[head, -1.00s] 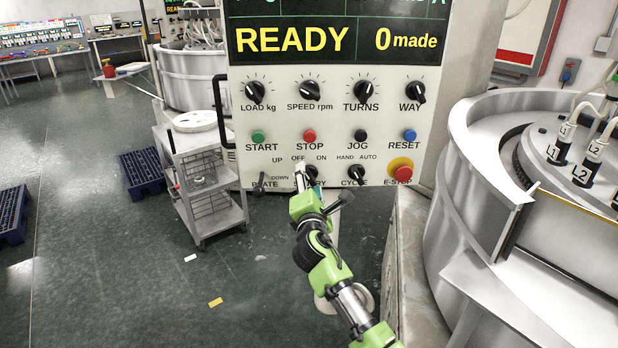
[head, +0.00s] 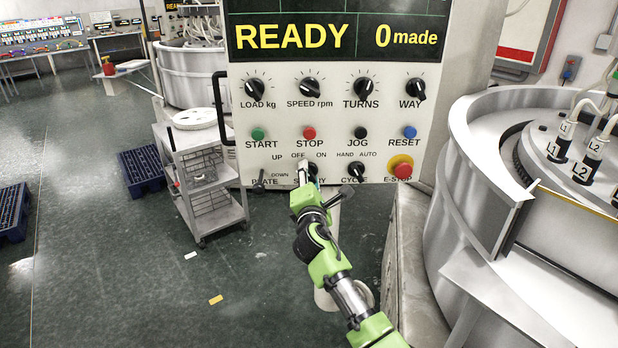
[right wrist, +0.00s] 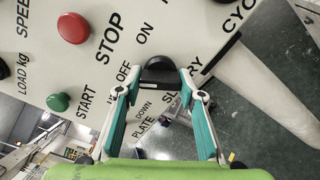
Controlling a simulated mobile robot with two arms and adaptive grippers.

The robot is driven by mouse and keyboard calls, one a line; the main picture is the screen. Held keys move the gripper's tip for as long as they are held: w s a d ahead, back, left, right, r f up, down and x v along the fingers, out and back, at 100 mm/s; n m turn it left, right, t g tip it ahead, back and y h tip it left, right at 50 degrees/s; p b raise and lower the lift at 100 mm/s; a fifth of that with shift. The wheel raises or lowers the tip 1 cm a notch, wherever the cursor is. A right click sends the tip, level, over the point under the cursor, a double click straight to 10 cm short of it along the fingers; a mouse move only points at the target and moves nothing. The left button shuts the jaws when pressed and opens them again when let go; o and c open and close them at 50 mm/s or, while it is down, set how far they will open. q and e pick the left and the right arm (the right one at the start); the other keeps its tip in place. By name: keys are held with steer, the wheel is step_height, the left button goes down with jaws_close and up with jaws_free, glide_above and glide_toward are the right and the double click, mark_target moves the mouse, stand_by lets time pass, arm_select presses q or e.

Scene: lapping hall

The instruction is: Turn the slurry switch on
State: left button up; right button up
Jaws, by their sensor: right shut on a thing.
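The slurry switch (head: 313,170) is a black knob in the bottom row of the control panel, with OFF and ON printed above it. In the head view my right gripper (head: 305,170) covers part of it and of its label. In the right wrist view the black knob (right wrist: 158,68) sits between the fingertips of my right gripper (right wrist: 160,76), which is shut on it. I cannot tell clearly which way the knob points. My left gripper is not in view.
The PLATE lever (head: 260,181) is left of the slurry switch and the CYCLE knob (head: 356,171) right of it. The red E-STOP (head: 402,170) is farther right. A large round machine (head: 470,215) stands at the right, a trolley (head: 203,170) at the left.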

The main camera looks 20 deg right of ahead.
steer(key=shift+f+m+b, duration=0.15)
steer(key=shift+m+b, duration=0.75)
steer(key=shift+m, duration=0.3)
steer(key=m+b, duration=0.2)
steer(key=m, duration=0.1)
steer(key=shift+m, duration=0.3)
steer(key=m+b, duration=0.2)
steer(key=m, duration=0.1)
steer(key=shift+r+m+b, duration=0.2)
steer(key=shift+m+b, duration=0.4)
steer(key=shift+m, duration=0.6)
steer(key=o, duration=1.1)
steer(key=shift+v, duration=3.7)
